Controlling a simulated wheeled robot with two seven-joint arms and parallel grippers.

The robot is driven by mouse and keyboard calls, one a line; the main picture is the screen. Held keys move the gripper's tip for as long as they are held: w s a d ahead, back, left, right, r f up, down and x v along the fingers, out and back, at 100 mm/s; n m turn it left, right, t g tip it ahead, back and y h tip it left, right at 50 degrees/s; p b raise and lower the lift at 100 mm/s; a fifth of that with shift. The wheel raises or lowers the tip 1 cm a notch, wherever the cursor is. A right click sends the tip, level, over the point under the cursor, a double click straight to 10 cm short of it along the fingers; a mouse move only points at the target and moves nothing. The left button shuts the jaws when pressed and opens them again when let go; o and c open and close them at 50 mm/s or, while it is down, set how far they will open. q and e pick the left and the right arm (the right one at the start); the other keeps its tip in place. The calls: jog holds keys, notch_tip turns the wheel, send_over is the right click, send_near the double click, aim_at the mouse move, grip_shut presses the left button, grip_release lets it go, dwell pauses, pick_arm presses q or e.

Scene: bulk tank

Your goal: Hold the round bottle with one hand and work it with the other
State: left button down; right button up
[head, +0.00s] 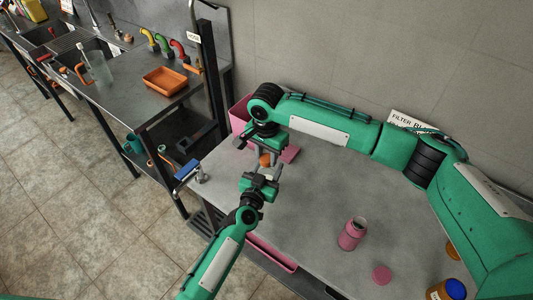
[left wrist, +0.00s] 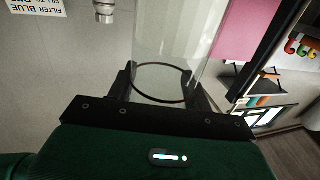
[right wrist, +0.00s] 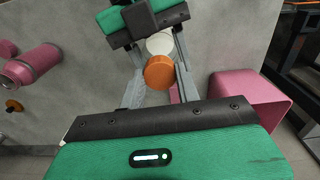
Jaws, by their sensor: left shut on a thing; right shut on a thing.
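The round bottle looks clear and glassy in the left wrist view (left wrist: 180,50), between the fingers of my left gripper (left wrist: 160,92). In the head view my left gripper (head: 262,178) comes up from below and is shut on the bottle. My right gripper (head: 264,150) is directly above it, shut on an orange round part (head: 265,161) that looks like the bottle's cap. This orange part shows between the fingers in the right wrist view (right wrist: 159,72), with a pale round shape behind it. The fingers hide much of the bottle in the head view. I cannot tell whether cap and bottle touch.
A pink bottle (head: 351,234) stands on the grey table (head: 310,215), with a pink lid (head: 382,274) beside it. An orange jar (head: 452,289) is near the right edge. A pink bin (head: 239,113) stands behind the grippers. The table's middle is clear.

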jog(key=m, duration=0.4)
jog(key=shift+a+m, duration=0.1)
jog(key=shift+m, duration=0.3)
jog(key=m, duration=0.5)
jog(key=shift+s+f, duration=0.1)
jog(key=m, duration=0.7)
jog(key=shift+a+m, duration=0.2)
jog(key=shift+m, duration=0.2)
jog(key=shift+d+m, duration=0.2)
jog(key=shift+m, duration=1)
jog(key=shift+d, duration=0.1)
jog(key=o, duration=0.9)
jog(key=shift+o, duration=0.2)
